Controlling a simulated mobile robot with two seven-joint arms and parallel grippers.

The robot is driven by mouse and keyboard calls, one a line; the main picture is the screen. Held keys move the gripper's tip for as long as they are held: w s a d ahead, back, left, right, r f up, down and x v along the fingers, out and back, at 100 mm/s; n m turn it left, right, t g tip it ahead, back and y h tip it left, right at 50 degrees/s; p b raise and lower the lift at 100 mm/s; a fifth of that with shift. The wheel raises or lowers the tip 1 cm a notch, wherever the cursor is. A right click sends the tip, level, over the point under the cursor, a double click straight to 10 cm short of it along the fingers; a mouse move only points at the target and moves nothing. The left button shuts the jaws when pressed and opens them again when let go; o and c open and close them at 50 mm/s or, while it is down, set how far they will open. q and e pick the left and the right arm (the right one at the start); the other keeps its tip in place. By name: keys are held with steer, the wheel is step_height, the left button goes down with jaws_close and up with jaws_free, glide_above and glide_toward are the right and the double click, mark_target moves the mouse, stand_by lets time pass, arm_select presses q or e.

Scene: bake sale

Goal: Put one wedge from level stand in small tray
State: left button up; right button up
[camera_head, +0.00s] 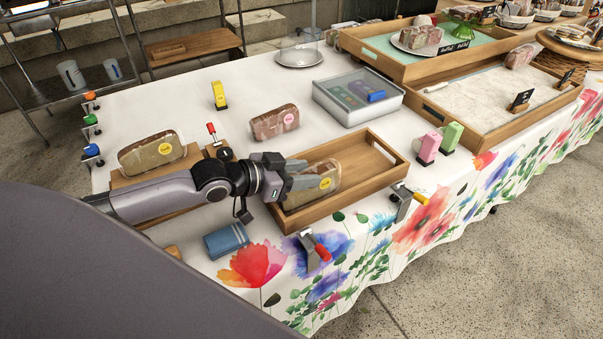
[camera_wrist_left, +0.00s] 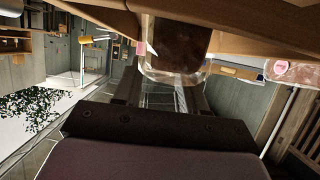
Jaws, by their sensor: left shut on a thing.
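A wrapped brown wedge with a yellow sticker (camera_head: 323,184) is in the left half of the small wooden tray (camera_head: 384,176). My left gripper (camera_head: 300,182) is shut on it from the left; its fingers hide part of it. The held wedge also shows in the left wrist view (camera_wrist_left: 175,50). I cannot tell whether it rests on the tray floor. Another wrapped wedge with a yellow sticker (camera_head: 152,151) sits on the wooden stand (camera_head: 122,184) at the left, partly hidden by my arm. My right gripper is not in view.
A wrapped piece with a pink sticker (camera_head: 275,122) lies behind the tray. A clear-lidded box (camera_head: 358,97) and larger wooden trays (camera_head: 480,133) stand further right.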

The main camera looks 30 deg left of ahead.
arm_select(q)
steer(key=o, duration=0.7)
steer(key=shift+r, duration=0.15)
steer(key=shift+s+a, duration=0.15)
steer(key=shift+s, duration=0.1)
steer(key=p+v, duration=0.3)
steer(key=v, duration=0.8)
steer(key=shift+s, duration=0.2)
